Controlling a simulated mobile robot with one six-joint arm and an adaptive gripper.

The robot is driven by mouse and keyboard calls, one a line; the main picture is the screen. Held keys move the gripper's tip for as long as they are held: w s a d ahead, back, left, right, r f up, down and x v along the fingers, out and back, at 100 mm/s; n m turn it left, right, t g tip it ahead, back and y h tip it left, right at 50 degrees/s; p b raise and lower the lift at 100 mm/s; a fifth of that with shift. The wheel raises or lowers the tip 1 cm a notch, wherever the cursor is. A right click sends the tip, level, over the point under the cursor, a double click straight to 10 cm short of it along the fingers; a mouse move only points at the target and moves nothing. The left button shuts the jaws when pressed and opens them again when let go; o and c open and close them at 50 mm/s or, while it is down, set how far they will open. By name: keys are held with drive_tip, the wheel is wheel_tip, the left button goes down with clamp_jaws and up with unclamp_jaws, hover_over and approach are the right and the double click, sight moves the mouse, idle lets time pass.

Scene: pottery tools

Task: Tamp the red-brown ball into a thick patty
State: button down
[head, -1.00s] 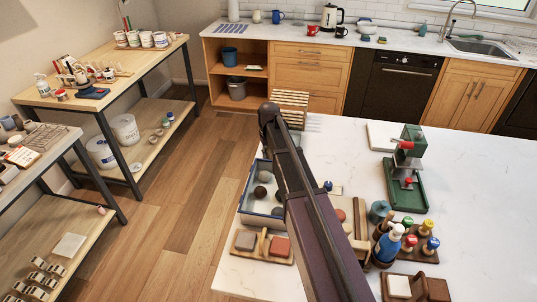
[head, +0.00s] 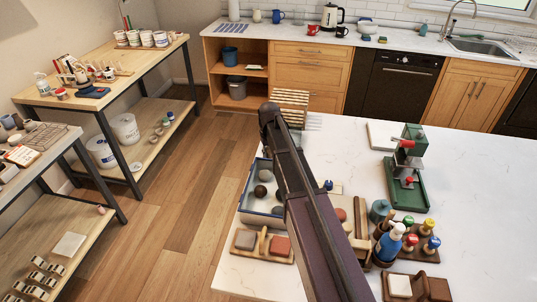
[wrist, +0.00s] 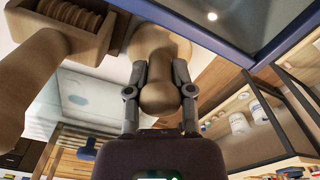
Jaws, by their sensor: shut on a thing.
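My gripper (wrist: 159,88) is shut on a brown wooden tamper (wrist: 160,55) in the wrist view, one finger on each side of its rounded handle. The tamper's wide end points away from my palm, and what it touches is hidden. In the head view my arm covers the gripper. A red-brown rounded lump (head: 340,214), probably the ball, shows beside my arm on a pale wooden board (head: 334,201). It is partly hidden, so its exact shape cannot be told. I cannot make it out in the wrist view.
A blue-rimmed tray (head: 262,218) with several balls lies left of my arm. Below it, a wooden holder (head: 262,256) carries a brown and a red-brown block. A tool stand (head: 426,256) and a green press (head: 407,185) stand to the right.

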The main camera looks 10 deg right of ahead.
drive_tip(key=shift+c, duration=2)
unclamp_jaws()
drive_tip(key=shift+r, duration=0.15)
